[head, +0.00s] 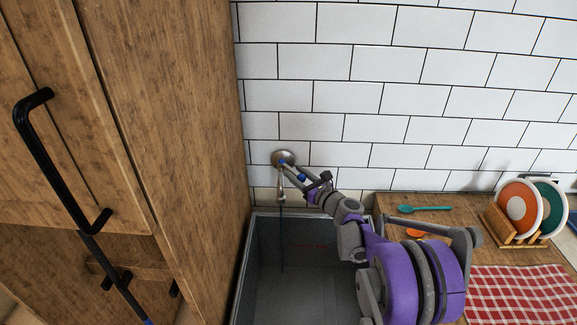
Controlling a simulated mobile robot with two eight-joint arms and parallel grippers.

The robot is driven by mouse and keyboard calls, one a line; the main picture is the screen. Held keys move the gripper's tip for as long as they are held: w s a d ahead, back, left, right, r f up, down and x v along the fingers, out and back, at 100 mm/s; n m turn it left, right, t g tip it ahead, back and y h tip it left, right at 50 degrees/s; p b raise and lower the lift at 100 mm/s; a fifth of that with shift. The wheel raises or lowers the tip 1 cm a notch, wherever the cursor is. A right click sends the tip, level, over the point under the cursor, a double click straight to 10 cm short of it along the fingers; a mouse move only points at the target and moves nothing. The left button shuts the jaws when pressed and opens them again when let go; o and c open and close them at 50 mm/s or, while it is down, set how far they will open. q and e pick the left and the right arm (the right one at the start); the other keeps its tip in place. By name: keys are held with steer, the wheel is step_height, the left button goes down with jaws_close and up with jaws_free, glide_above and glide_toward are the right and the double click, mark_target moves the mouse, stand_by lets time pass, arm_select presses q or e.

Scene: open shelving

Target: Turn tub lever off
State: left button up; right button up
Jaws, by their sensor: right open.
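The tub fixture is a round metal plate (282,156) on the white tiled wall, with a short metal spout (281,188) hanging down from it. A thin dark vertical line runs from the spout into the grey tub (262,240); I cannot tell if it is water. My right gripper (294,170) reaches in from the lower right. It is open, with its blue-tipped fingers at the plate, beside the spout. The fingers partly cover the fixture, so I cannot make out the lever's position or whether they touch it. My left gripper is not in view.
A tall wooden cabinet (175,120) with a black handle (58,160) stands close on the left. Right of the tub, a wooden counter holds a teal spoon (425,209), a plate rack (516,235) and a red checked cloth (520,295). My right arm spans the tub's right side.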

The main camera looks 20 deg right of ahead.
mark_target(283, 163)
steer(key=shift+x, duration=2)
jaws_close()
